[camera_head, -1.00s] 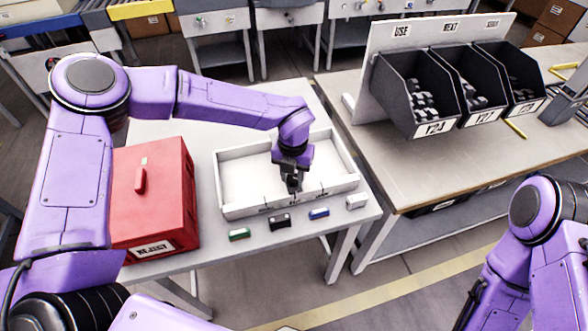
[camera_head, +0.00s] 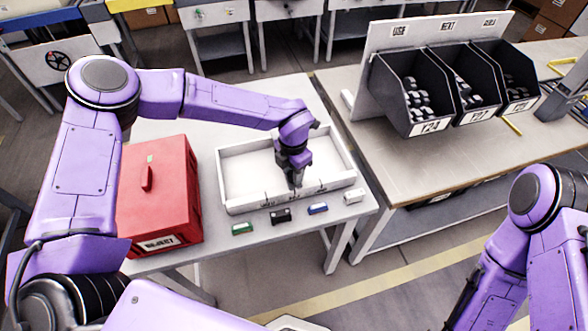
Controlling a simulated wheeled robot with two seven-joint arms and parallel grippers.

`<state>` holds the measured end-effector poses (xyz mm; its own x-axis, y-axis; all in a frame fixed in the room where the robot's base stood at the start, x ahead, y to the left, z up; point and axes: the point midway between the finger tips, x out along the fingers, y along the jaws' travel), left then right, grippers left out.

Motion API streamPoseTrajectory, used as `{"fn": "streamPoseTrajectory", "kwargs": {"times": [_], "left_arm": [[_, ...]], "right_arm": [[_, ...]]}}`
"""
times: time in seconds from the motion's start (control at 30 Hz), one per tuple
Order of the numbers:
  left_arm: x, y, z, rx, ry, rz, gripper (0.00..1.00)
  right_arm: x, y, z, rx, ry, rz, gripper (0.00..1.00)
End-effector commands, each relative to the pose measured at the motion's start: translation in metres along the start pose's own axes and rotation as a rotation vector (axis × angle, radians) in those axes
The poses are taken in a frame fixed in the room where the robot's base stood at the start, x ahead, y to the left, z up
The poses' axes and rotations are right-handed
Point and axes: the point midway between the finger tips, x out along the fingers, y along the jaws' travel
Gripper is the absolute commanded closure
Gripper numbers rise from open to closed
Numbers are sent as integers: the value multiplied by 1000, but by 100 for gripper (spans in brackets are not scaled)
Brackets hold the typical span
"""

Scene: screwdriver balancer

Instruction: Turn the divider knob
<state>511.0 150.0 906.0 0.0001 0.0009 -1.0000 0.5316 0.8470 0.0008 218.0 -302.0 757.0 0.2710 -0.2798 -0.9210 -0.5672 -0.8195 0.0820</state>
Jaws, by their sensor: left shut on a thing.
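A shallow white tray (camera_head: 228,205) with raised walls lies on the left table. My left gripper (camera_head: 295,184) points down at the tray's front side, right of its middle. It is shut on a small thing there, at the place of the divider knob. The knob itself is hidden by the fingers, so its angle cannot be told. My right arm stands at the right edge of the picture; a dark part at its lower end (camera_head: 462,305) may be its gripper, too cut off to read.
Green (camera_head: 242,229), black (camera_head: 281,216), blue (camera_head: 317,209) and white (camera_head: 353,196) small blocks lie in front of the tray. A red reject box (camera_head: 160,200) stands left. Black bins (camera_head: 412,100) with grey parts stand on the right table (camera_head: 440,160).

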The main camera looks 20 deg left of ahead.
Motion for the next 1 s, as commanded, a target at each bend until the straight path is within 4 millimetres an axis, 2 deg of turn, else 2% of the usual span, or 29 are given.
{"fn": "streamPoseTrajectory", "kwargs": {"times": [0.4,0.43,0.5,0.83,1.0], "left_arm": [[-2,2,2,3,-6,5,94],[-2,2,2,3,-6,5,53],[-1,2,2,3,-5,4,37],[-5,1,1,4,-4,2,37],[-38,2,2,1,-8,4,37]], "right_arm": [[0,0,0,0,0,0,57],[0,0,0,0,0,0,57],[0,0,0,0,0,0,57],[2,0,1,0,0,0,57],[12,-1,5,0,0,0,57]]}}
